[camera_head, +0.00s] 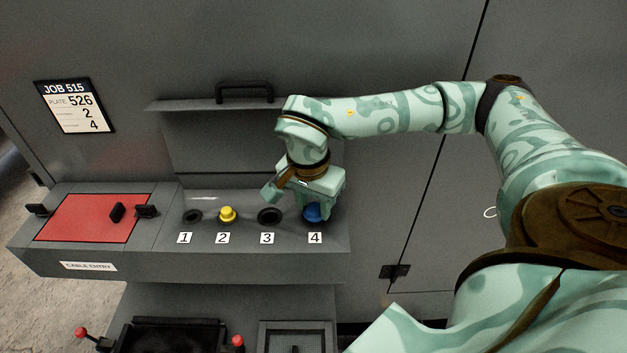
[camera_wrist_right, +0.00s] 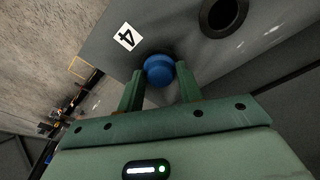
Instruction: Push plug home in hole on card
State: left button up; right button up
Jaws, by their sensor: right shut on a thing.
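The job card (camera_head: 75,106) on the wall at the left reads JOB 515, plate 526, with 2 and 4 below. A row of holes numbered 1 to 4 runs along the grey ledge. A blue plug (camera_head: 313,212) is at hole 4; it also shows in the right wrist view (camera_wrist_right: 159,69). My right gripper (camera_head: 318,205) is shut on the blue plug from above; its fingers flank the plug in the wrist view. How deep the plug sits cannot be told. A yellow plug (camera_head: 227,214) stands at hole 2. My left gripper is not in view.
Hole 1 (camera_head: 192,216) and hole 3 (camera_head: 269,216) are empty. A red plate (camera_head: 92,217) with black clamps lies at the left of the ledge. A raised lid with a black handle (camera_head: 244,92) stands behind the holes. Trays with red-knobbed levers (camera_head: 81,333) are below.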

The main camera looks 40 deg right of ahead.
jog(key=o, duration=1)
jog(key=shift+f, duration=0.1)
jog(key=shift+o, duration=0.2)
notch_tip(320, 180, up, 16)
jog(key=a, duration=0.2)
jog(key=shift+s, duration=0.35)
